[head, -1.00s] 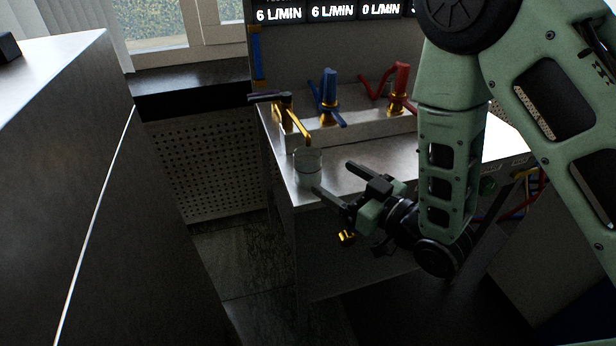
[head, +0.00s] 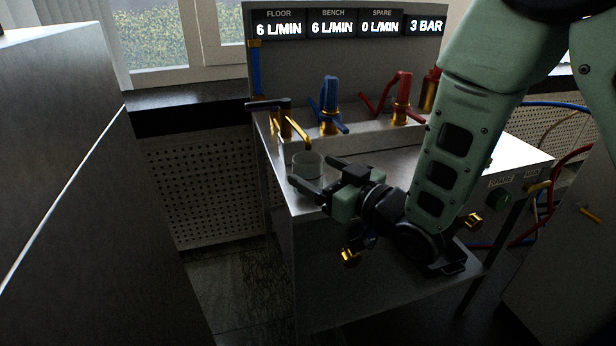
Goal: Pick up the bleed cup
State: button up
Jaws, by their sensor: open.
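The bleed cup (head: 308,162) is a clear, glassy cup standing upright on the left end of the steel bench, below the tip of a brass spout (head: 298,133). My gripper (head: 311,175) is open, with its two dark fingers pointing left at the cup. One finger is at the cup's near side and the other reaches toward its right or far side. The fingers hide the cup's lower part. I cannot tell whether either finger touches it.
The steel bench (head: 400,160) carries blue (head: 330,100) and red (head: 400,100) valve handles behind the cup. A display panel (head: 350,24) stands at the back. A large grey cabinet (head: 55,150) is at the left, with a floor gap between.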

aim_at(301, 155)
jog(key=x, duration=0.5)
jog(key=shift+w+r, duration=0.1)
jog(key=c, duration=1.1)
jog(key=shift+c, duration=0.2)
jog(key=shift+r, duration=0.25)
jog(key=b+v, duration=0.1)
jog(key=v, duration=0.7)
jog(key=shift+d+r, duration=0.1)
jog(key=shift+r, duration=0.1)
jog(key=p+v, duration=0.2)
jog(key=p, duration=0.2)
jog(key=shift+r, duration=0.15)
jog(key=shift+s+d+p, duration=0.1)
jog(key=shift+s+p, duration=0.1)
jog(key=shift+p, duration=1)
